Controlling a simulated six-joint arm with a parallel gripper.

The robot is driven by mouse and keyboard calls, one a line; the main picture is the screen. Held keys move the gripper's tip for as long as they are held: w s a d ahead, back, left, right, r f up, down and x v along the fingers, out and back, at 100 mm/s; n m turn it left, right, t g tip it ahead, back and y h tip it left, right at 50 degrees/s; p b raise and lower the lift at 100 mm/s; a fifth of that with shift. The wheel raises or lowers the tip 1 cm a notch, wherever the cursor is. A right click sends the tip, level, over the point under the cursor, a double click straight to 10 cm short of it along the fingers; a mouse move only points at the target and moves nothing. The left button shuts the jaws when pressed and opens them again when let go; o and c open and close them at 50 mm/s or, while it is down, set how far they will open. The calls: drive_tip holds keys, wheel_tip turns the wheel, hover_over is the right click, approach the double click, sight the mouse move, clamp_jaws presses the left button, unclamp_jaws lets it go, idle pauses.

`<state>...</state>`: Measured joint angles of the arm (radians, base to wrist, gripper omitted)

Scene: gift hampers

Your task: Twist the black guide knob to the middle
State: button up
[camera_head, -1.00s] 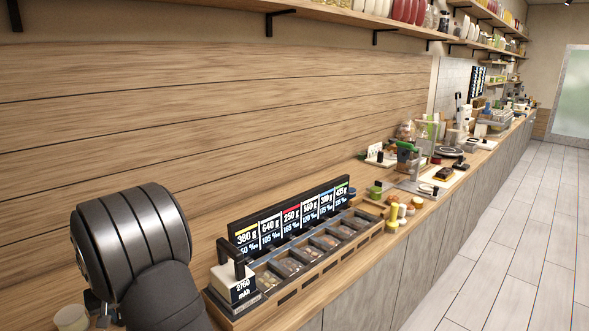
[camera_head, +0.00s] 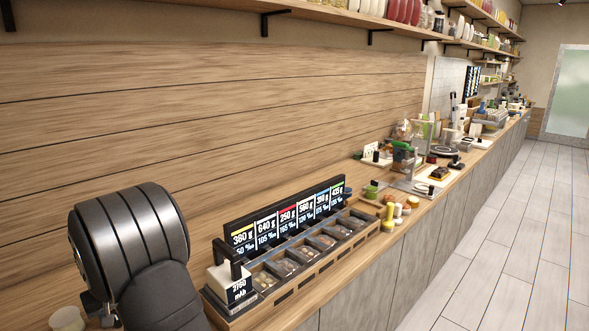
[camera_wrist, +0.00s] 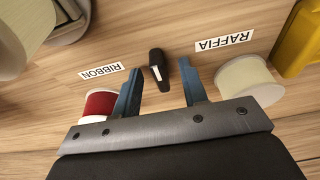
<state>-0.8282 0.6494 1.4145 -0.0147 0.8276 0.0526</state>
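In the wrist view the black guide knob (camera_wrist: 158,64) stands on the wooden surface between two printed labels. It is a narrow black handle with a white mark, lying nearly upright in the picture with a slight tilt. The RIBBON label (camera_wrist: 101,71) is to its left and the RAFFIA label (camera_wrist: 225,41) to its right, both upside down. My gripper (camera_wrist: 157,77) is open, with a blue finger on each side of the knob and gaps between. The fingers do not appear to touch it. The head view does not show the knob or fingers clearly.
A red and white spool (camera_wrist: 100,104) is beside the left finger and a cream spool (camera_wrist: 248,82) beside the right. A yellow object (camera_wrist: 302,38) is at upper right.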

drive_tip(key=shift+v, duration=3.5)
drive_tip(key=shift+r, duration=0.1)
drive_tip(key=v, duration=1.7)
drive_tip(key=shift+s+r, duration=0.1)
drive_tip(key=x, duration=1.9)
drive_tip(key=shift+r, duration=0.1)
drive_tip(key=shift+r, duration=0.1)
